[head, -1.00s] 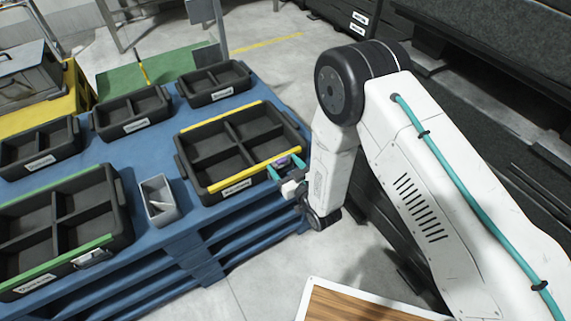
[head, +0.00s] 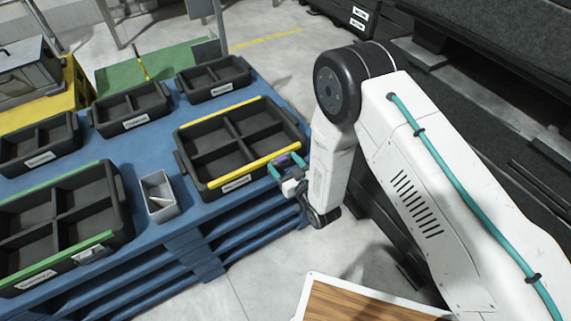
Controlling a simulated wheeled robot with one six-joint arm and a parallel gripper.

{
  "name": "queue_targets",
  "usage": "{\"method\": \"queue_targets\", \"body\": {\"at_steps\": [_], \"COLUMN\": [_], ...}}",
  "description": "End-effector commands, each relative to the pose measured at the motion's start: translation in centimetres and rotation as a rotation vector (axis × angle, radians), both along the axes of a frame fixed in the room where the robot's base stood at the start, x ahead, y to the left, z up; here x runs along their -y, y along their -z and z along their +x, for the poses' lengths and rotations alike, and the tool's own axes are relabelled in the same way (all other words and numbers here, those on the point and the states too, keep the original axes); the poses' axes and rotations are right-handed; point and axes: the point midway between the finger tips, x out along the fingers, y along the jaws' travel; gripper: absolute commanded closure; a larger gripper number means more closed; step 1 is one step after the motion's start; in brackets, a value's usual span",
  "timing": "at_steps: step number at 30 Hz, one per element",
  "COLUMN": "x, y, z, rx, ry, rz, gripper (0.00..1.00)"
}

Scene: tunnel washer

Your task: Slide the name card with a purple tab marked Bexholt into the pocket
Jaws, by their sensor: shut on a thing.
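My gripper (head: 287,166), with teal fingers, is at the front right corner of the black crate with yellow rims (head: 212,186). It is shut on a small card with a purple tab (head: 283,158); the writing on the tab is too small to read. The card is close to the crate's front wall, and I cannot tell whether it touches it. No pocket shows clearly on this crate; the gripper covers part of its front. The crate with green rims (head: 66,260) has a small metallic holder (head: 88,254) on its front.
The crates stand on a blue pallet-like platform (head: 185,218). A small grey bin (head: 158,195) with white pieces stands between the two larger crates. Smaller black crates (head: 132,108) line the back. A wood-topped surface (head: 365,305) is at the bottom; dark machinery is at the right.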

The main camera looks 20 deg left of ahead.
Motion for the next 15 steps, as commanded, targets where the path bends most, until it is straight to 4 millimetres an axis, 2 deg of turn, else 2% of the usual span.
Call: {"method": "queue_targets", "body": {"at_steps": [15], "x": [-0.01], "y": [0.66], "z": [0.01], "rx": [0.000], "ry": [0.000], "rz": [0.000], "gripper": [0.53]}}
